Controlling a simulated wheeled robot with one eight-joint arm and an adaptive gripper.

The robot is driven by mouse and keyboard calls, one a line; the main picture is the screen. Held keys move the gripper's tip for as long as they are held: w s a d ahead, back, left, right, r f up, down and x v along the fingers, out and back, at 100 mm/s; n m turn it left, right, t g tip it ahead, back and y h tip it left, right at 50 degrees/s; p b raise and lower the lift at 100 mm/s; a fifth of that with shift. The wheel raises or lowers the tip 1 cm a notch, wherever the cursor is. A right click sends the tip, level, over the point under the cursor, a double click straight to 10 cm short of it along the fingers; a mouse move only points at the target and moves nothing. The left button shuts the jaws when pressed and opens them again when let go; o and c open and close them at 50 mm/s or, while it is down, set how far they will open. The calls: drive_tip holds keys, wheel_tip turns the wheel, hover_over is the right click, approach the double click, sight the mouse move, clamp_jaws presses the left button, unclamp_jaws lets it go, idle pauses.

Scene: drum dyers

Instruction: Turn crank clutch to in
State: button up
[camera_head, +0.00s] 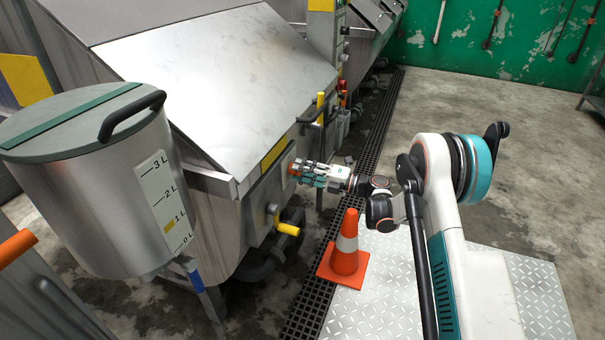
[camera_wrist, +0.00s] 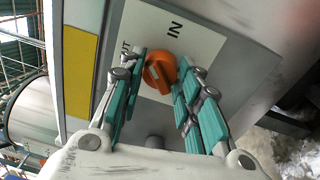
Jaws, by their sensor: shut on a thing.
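The crank clutch is an orange knob (camera_wrist: 160,73) on a pale label plate (camera_wrist: 200,50) marked IN, with a second word, partly hidden, reading as OUT. In the head view the knob (camera_head: 293,168) sits on the side of the metal drum machine (camera_head: 215,205). My gripper (camera_head: 303,173) reaches it from the right. In the wrist view its teal finger pads lie on both sides of the knob, shut on it. I cannot tell for certain which word the knob points at.
An orange traffic cone (camera_head: 345,262) stands below my arm. A yellow-handled valve (camera_head: 287,228) sits low on the machine, and a yellow lever (camera_head: 320,101) stands farther back. A lidded metal tank (camera_head: 100,205) is at the left. Open concrete floor (camera_head: 450,90) lies behind my arm.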

drive_tip(key=m, duration=0.9)
drive_tip(key=shift+t, duration=0.4)
drive_tip(key=shift+m, duration=0.4)
drive_tip(key=o, duration=1.1)
drive_tip(key=shift+c, duration=0.2)
drive_tip(key=shift+d, duration=0.1)
drive_tip(key=v, duration=1.1)
drive_tip(key=shift+s+d, duration=0.15)
drive_tip(key=shift+d, duration=0.25)
drive_tip(key=shift+f, duration=0.15)
